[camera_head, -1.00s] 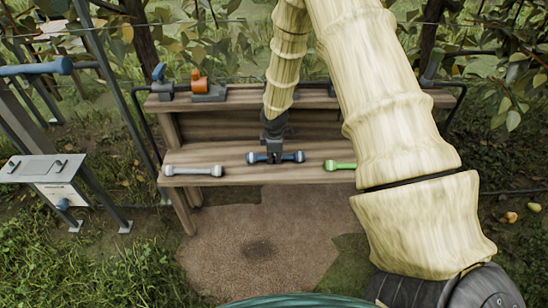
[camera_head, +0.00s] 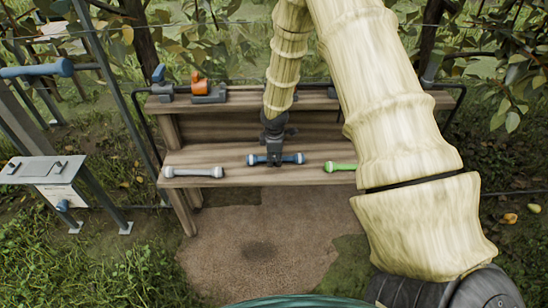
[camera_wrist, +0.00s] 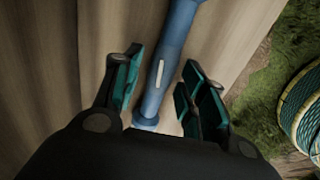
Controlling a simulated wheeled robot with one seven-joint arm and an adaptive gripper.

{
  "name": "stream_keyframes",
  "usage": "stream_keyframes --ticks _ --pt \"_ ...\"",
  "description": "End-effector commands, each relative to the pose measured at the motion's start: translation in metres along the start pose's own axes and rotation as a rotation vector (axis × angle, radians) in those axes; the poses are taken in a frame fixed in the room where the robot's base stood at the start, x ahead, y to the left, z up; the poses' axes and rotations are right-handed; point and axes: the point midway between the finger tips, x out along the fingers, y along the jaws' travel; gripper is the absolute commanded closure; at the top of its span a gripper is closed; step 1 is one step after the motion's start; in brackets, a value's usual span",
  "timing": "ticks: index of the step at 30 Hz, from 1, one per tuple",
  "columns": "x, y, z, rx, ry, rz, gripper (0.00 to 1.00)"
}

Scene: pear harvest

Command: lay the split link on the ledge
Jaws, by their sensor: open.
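A blue link (camera_head: 294,158) with rounded ends lies on the lower wooden shelf (camera_head: 235,178), between a grey link (camera_head: 196,171) on the left and a green link (camera_head: 340,166) on the right. I cannot tell by sight which one is the split link. My gripper (camera_head: 276,160) points down at the middle of the blue link. In the wrist view, my gripper (camera_wrist: 163,62) is open, its teal-padded fingers on either side of the blue link (camera_wrist: 157,75), with gaps showing. A short pale strip marks the link's middle. My arm hides part of the green link.
The upper shelf (camera_head: 243,97) holds an orange and grey fitting (camera_head: 203,90) and a blue-handled fitting (camera_head: 159,81) at left. A grey stand (camera_head: 40,170) is at far left. Shelf room between links is clear.

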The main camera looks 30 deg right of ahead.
Motion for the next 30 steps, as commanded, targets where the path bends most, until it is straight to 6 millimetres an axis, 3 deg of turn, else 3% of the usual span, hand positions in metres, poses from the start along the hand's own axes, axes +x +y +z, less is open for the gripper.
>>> stream_keyframes --ticks 12,18,25,28,30 --pt "-0.076 0.001 0.000 0.000 0.001 0.001 0.58" --pt "-0.101 0.001 0.000 0.001 0.000 0.001 0.58" --pt "-0.106 -0.008 -0.002 0.012 0.004 -0.010 0.58" --pt "-0.089 -0.035 -0.010 0.058 0.021 -0.038 0.58" --pt "-0.070 -0.066 -0.018 0.115 0.038 -0.068 0.58"
